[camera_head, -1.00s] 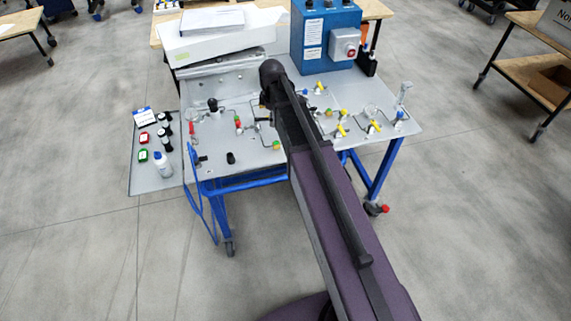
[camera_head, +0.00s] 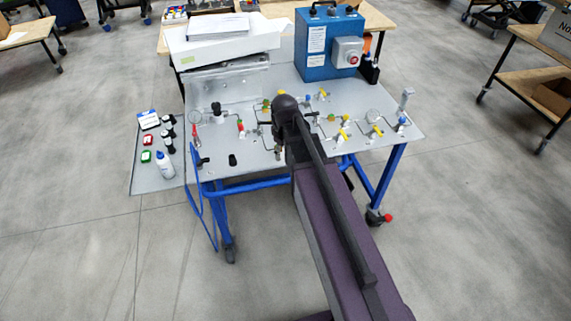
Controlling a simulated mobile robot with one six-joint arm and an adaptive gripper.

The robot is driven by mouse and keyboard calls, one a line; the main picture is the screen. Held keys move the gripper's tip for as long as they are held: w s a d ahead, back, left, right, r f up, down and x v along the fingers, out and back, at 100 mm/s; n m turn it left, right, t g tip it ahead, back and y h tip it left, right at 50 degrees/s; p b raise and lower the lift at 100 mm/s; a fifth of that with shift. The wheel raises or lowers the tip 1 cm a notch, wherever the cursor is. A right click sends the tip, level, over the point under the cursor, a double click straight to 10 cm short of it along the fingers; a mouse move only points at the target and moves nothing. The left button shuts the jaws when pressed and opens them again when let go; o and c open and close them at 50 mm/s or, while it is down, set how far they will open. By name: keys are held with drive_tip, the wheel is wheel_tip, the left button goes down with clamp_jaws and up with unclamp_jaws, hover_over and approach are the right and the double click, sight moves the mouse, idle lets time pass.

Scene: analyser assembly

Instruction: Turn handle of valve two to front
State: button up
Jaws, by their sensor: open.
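The analyser panel (camera_head: 225,160) is a grey plate on a blue-legged cart, with several small valves joined by thin tubing. Yellow handles show at the back (camera_head: 323,95), in the middle right (camera_head: 344,133) and at the right (camera_head: 376,131). A red handle (camera_head: 240,126) stands left of my arm. No valve numbers are readable, so I cannot tell which one is valve two. My gripper (camera_head: 278,153) is a small dark shape below the wrist, over the panel's front middle; it is open. The wrist and forearm hide the panel behind them.
A blue box (camera_head: 328,45) with a grey switch unit stands at the back. A white tray (camera_head: 222,42) is at the back left. A side shelf (camera_head: 150,184) holds a white bottle (camera_head: 165,165) and small bottles.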

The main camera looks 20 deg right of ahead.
drive_tip(key=shift+s+f+m+b, duration=0.6)
drive_tip(key=shift+s+f, duration=0.2)
drive_tip(key=shift+s, duration=0.2)
drive_tip(key=shift+w, duration=0.1)
